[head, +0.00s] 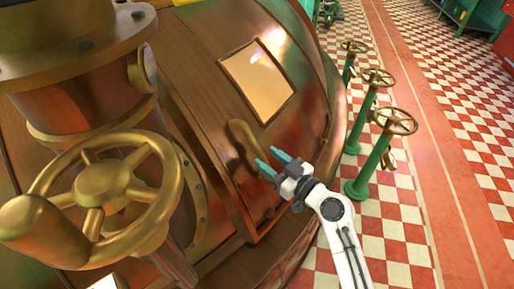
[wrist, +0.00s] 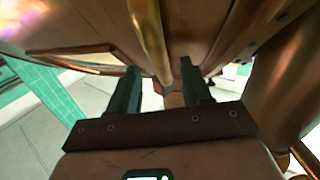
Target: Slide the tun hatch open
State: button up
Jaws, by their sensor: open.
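The tun (head: 310,75) is a large domed copper vessel in the head view. Its hatch (head: 205,75) is a brown copper panel with a pale, four-sided window (head: 258,82). A curved brass handle (head: 243,140) stands on the panel below the window. My gripper (head: 272,163) is open, with its two teal fingers pointing at the handle from the lower right. In the wrist view, the handle (wrist: 150,40) runs down between the two dark fingers (wrist: 160,80) in the picture. I cannot tell whether it touches either finger or how deep it sits between them.
A big brass handwheel (head: 105,185) stands in the left foreground. Several green valve posts with brass wheels (head: 395,121) stand on the red-and-white checkered floor at right. The floor strip (head: 420,100) beyond them is clear. A green cabinet (head: 475,15) is at the far right.

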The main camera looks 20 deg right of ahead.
aim_at(262, 155)
jog(key=shift+p+x, duration=0.35)
jog(key=shift+x, duration=2.05)
grip_shut()
